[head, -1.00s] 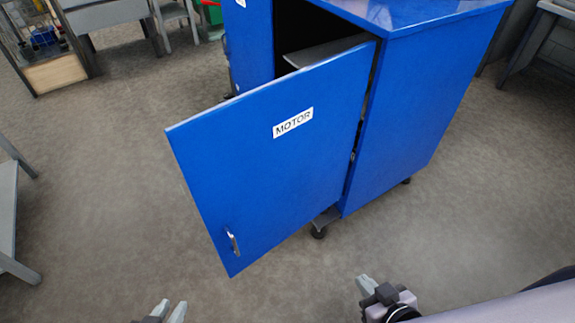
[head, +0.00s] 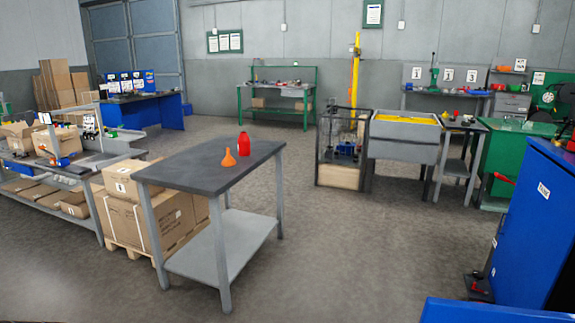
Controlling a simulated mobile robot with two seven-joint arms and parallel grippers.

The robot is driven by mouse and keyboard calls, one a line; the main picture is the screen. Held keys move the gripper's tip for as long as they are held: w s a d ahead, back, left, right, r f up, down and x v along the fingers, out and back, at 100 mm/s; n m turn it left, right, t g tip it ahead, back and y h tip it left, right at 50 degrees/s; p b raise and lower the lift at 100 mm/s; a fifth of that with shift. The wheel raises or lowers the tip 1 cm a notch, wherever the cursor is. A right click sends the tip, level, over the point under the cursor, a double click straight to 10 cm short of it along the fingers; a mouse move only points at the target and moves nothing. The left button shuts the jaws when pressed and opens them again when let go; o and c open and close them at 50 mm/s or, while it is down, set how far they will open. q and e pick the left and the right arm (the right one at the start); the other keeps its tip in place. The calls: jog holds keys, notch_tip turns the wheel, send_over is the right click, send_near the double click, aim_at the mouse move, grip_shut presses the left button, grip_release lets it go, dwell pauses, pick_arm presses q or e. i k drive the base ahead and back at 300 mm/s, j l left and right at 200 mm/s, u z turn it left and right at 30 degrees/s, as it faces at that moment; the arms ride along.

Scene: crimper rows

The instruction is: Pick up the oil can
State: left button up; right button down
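A small red can (head: 244,144), likely the oil can, stands upright on the dark top of a grey table (head: 190,163) left of centre in the head view. An orange funnel (head: 228,158) stands beside it, nearer to me and slightly left. Nothing covers the red can. Neither of my grippers shows in the head view now, so their state is hidden.
A blue cabinet (head: 540,235) stands at the right, with a blue panel edge (head: 490,312) at the bottom right. Cardboard boxes (head: 140,222) on a pallet sit behind and left of the table. Open floor (head: 360,250) lies between table and cabinet.

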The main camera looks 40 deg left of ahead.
aim_at(243, 141)
jog(key=u, duration=1.75)
jog(key=i+j+u, duration=0.1)
jog(key=i+j, duration=0.15)
jog(key=i, duration=0.15)
jog(key=i+j+u, duration=0.1)
jog(key=i, duration=0.35)
jog(key=i+j+u, duration=0.1)
jog(key=i+j, duration=0.15)
jog(key=i, duration=0.15)
jog(key=i+z, duration=0.95)
jog(key=i+l+z, duration=0.1)
jog(key=i+z, duration=0.2)
jog(key=z, duration=0.2)
jog(key=i+z, duration=0.35)
jog(key=z, duration=0.15)
jog(key=i+l+u, duration=0.2)
jog(key=i, duration=0.3)
jog(key=i+l+u, duration=0.1)
jog(key=i+u, duration=0.15)
jog(key=i, duration=0.2)
